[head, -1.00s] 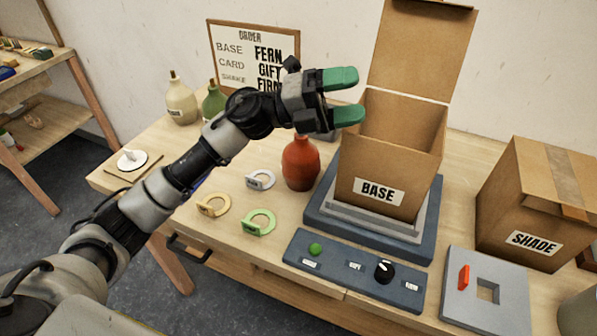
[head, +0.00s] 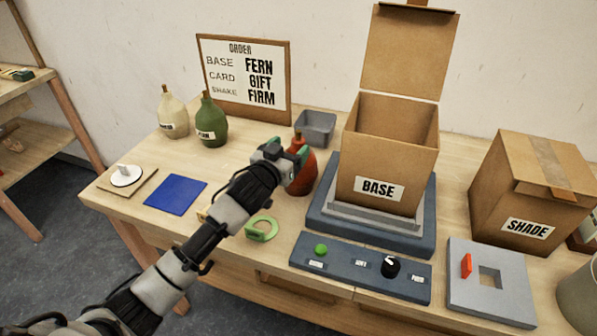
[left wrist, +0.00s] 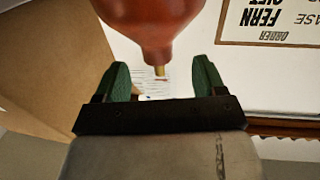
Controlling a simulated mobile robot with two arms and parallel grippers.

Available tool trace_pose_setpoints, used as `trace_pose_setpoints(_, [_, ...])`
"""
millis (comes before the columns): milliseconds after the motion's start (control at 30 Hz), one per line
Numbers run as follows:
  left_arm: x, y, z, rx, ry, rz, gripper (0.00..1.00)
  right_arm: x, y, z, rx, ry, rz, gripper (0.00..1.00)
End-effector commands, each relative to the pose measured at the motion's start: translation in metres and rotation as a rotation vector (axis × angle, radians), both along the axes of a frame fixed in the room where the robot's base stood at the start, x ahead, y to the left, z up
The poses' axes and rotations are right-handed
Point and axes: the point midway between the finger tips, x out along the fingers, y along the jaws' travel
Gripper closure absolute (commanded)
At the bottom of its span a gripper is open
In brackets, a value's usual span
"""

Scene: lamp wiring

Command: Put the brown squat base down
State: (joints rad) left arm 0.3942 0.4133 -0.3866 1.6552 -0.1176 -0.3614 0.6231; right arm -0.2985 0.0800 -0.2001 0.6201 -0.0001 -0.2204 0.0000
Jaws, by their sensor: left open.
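The brown squat base, a red-brown bottle shape (head: 304,178) with a narrow neck, stands upright on the table, left of the box labelled BASE (head: 388,160). My left gripper (head: 288,151) is at its upper part, partly hiding it in the head view. In the left wrist view the base (left wrist: 155,25) appears upside down, its neck pointing between the two green fingers of the open gripper (left wrist: 161,75). I see a gap on both sides of the neck. My right gripper is not in view.
The BASE box stands open on a blue-grey platform (head: 322,222). A control panel (head: 345,274) lies in front. A cream bottle (head: 173,118) and a green bottle (head: 211,128) stand at the back left. A grey bin (head: 316,127) is behind the base. A blue mat (head: 175,195) lies left.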

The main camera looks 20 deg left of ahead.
Motion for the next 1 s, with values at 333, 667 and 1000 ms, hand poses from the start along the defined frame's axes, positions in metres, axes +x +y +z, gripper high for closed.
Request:
trace_pose_setpoints(333, [0.04, -0.011, -0.003, 0.001, 0.0, -0.001, 0.3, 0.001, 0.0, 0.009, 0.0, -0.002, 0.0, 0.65])
trace_pose_setpoints(667, [0.045, -0.012, -0.004, 0.002, -0.001, -0.001, 0.3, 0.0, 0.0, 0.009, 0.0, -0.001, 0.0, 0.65])
trace_pose_setpoints(1000, [0.044, -0.011, -0.004, 0.002, -0.001, -0.001, 0.8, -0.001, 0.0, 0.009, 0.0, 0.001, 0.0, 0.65])
